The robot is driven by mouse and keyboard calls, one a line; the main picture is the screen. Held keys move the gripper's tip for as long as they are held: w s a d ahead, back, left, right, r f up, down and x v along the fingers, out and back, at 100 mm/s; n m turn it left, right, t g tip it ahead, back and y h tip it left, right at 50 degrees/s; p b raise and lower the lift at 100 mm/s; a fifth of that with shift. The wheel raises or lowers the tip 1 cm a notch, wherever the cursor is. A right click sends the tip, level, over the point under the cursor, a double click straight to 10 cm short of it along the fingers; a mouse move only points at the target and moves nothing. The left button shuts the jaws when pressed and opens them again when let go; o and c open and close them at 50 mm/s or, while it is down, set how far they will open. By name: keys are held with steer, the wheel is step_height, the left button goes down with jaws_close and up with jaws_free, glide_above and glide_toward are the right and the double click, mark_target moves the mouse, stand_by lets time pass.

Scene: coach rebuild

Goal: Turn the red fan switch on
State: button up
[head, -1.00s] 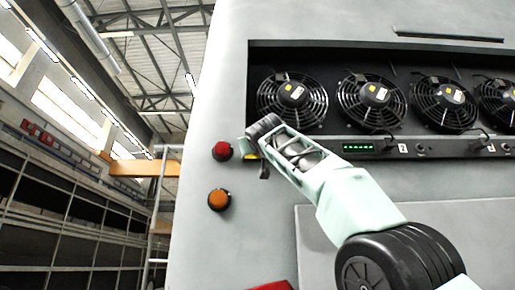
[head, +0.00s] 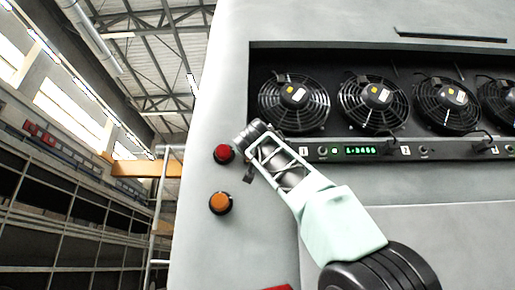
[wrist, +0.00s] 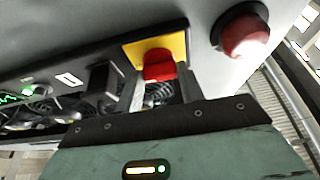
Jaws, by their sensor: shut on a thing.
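The red fan switch (wrist: 158,65) is a red knob on a yellow plate (wrist: 172,46), close ahead in the wrist view. My gripper (wrist: 160,92) has its fingers on either side of the knob and is shut on it. In the head view, my gripper (head: 248,174) is at the left end of the fan panel, where my wrist hides the switch and most of the fingers. A green display (head: 360,151) on the strip below the fans shows characters, with a small green light to its left. I cannot tell whether the fans (head: 294,101) are spinning.
A red dome button (head: 224,154) sits just left of my gripper, with an orange one (head: 220,203) below it. The red dome is close at the upper right of the wrist view (wrist: 245,35). A railing (head: 157,215) stands left of the grey coach wall.

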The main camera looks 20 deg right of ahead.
steer(key=shift+w+f, duration=0.1)
steer(key=o, duration=1)
steer(key=b+v, duration=1.3)
steer(key=v, duration=0.4)
steer(key=shift+s, duration=0.25)
steer(key=shift+w+f, duration=0.1)
steer(key=shift+w, duration=0.05)
